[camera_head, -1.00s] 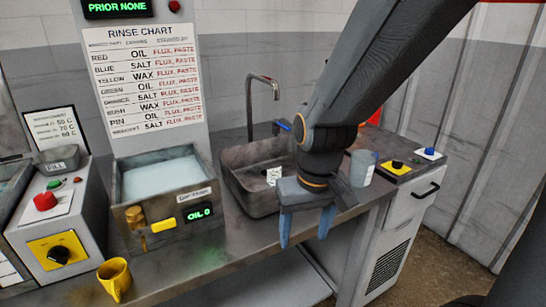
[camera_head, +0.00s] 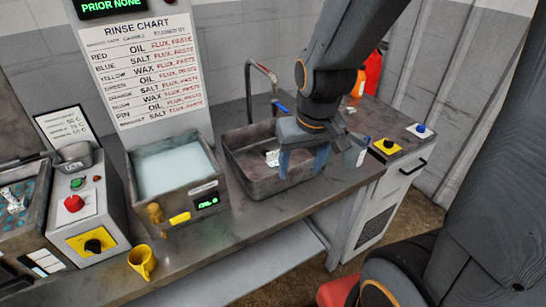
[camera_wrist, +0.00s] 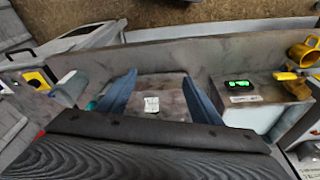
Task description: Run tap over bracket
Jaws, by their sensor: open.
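The tap (camera_head: 248,85) is a thin bent metal pipe behind the sink (camera_head: 240,176), with a blue lever (camera_head: 280,107) at its right. Water from it cannot be made out. A small pale piece with dark marks (camera_head: 272,157) lies in the sink; I cannot tell whether it is the bracket or a label. It also shows in the wrist view (camera_wrist: 151,104). My gripper (camera_head: 302,160) points down over the right part of the sink, open and empty. In the wrist view its two blue fingers (camera_wrist: 159,79) are spread wide either side of the pale piece.
A bath of pale liquid (camera_head: 172,170) stands left of the sink. A yellow mug (camera_head: 142,262) is near the counter's front edge. A grey jar (camera_head: 355,152) stands right of my gripper. Shiny metal (camera_head: 14,200) lies in the far-left bath.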

